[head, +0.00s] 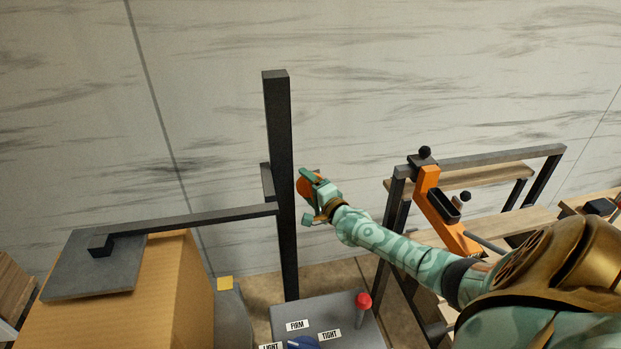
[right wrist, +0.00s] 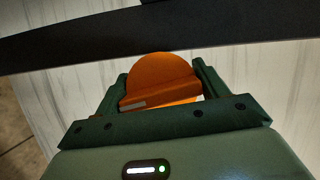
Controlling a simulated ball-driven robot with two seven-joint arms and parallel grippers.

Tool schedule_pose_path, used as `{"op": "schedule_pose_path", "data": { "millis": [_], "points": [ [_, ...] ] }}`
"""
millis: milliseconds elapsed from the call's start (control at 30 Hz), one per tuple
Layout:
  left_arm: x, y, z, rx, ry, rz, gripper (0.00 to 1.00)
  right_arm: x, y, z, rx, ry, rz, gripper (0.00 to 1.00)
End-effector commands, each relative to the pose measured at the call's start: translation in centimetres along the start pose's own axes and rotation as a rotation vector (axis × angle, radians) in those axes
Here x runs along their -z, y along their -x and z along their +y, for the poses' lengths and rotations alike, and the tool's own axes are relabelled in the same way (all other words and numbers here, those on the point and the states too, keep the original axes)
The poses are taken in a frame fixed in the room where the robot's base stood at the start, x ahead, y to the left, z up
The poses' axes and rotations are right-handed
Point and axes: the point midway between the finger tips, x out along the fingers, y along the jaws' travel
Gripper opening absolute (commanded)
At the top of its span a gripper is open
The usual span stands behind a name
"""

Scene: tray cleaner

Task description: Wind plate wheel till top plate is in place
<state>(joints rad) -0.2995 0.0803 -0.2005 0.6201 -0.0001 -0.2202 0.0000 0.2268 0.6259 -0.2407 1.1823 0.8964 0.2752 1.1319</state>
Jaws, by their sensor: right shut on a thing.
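The orange plate wheel (head: 307,186) sits on the right side of the tall black post (head: 280,140). My right gripper (head: 312,190) is at the wheel, and its fingers are shut on it. In the right wrist view the wheel (right wrist: 163,80) shows between the two fingers of the gripper (right wrist: 160,90). The grey top plate (head: 75,270) hangs from a long dark arm (head: 190,217) that runs left from the post. The plate is over the cardboard box (head: 175,280); I cannot tell whether they touch. My left gripper is not in view.
A grey control box (head: 340,310) at the post's foot bears a red-knobbed lever (head: 363,302), a blue dial (head: 303,343) and labels. A dark frame with an orange part (head: 445,215) and wooden shelves stands at right, beside my right arm.

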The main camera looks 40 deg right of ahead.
Motion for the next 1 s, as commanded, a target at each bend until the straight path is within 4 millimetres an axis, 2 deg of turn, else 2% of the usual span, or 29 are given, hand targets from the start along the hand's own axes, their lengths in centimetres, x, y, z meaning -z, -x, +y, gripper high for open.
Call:
{"op": "schedule_pose_path", "data": {
  "millis": [33,400,700,1000],
  "points": [
    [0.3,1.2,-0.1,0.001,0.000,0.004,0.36,-0.1,0.1,-0.5,-0.020,0.041,-0.001,0.50],
    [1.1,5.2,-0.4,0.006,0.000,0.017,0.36,-0.1,0.1,0.0,-0.142,0.329,-0.003,0.50],
    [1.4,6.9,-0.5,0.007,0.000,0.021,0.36,-0.1,0.1,0.4,-0.201,0.472,-0.003,0.50],
    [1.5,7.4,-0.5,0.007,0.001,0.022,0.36,-0.1,0.2,0.7,-0.222,0.522,-0.004,0.50]
  ]
}}
